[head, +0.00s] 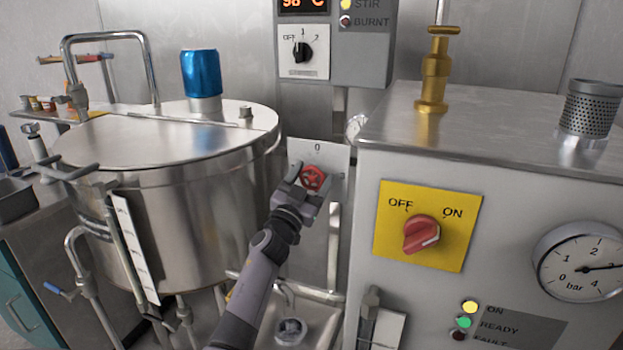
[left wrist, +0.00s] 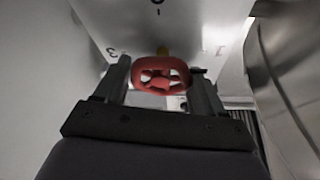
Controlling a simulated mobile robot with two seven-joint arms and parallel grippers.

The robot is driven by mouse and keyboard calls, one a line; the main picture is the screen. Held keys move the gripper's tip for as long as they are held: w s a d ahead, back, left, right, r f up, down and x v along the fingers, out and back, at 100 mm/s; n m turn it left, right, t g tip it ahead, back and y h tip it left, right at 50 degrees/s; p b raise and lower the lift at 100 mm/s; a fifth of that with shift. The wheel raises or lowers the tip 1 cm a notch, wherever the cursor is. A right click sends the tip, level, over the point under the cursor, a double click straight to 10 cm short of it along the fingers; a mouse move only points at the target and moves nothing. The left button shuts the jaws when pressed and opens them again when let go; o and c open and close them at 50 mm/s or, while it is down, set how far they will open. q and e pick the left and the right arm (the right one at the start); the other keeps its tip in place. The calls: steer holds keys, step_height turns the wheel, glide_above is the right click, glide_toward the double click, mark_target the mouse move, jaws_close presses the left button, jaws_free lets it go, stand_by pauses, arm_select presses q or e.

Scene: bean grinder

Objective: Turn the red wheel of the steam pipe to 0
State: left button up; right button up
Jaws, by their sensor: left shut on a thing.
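The red wheel (head: 313,178) sits on a pale plate (head: 335,160) between the steel kettle and the grey cabinet. A "0" is printed on the plate above the wheel. My left gripper (head: 309,184) is shut on the wheel, with a finger on each side of it. In the left wrist view the wheel (left wrist: 160,75) shows between the two fingers, with a "0" above and other digits to the sides. The wheel's pointer position cannot be made out. My right gripper is not in view.
The steel kettle (head: 190,220) stands at left with a blue can (head: 201,73) on its lid. The grey cabinet (head: 470,165) at right carries a red OFF/ON switch (head: 421,234) and a gauge (head: 583,262).

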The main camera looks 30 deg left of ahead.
arm_select(q)
steer(key=shift+r+m+h+p, duration=0.15)
steer(key=shift+m+h+p, duration=0.7)
steer(key=shift+m, duration=0.85)
steer(key=m+h+p, duration=0.2)
steer(key=m, duration=0.1)
steer(key=shift+m+g, duration=0.4)
steer(key=m+h+p, duration=0.1)
steer(key=m+p, duration=0.1)
steer(key=m, duration=0.1)
steer(key=shift+g, duration=0.4)
steer(key=m+g+p, duration=0.1)
steer(key=m+p, duration=0.1)
steer(key=m, duration=0.1)
steer(key=m+g+h+p, duration=0.1)
steer(key=m+p, duration=0.2)
steer(key=m, duration=0.1)
steer(key=shift+d+g, duration=0.1)
steer(key=shift+g, duration=0.2)
steer(key=shift+m+p, duration=0.6)
steer(key=shift+m, duration=0.1)
steer(key=shift+f+m+g+y+p, duration=0.35)
steer(key=shift+m+g, duration=0.25)
steer(key=shift+m, duration=0.4)
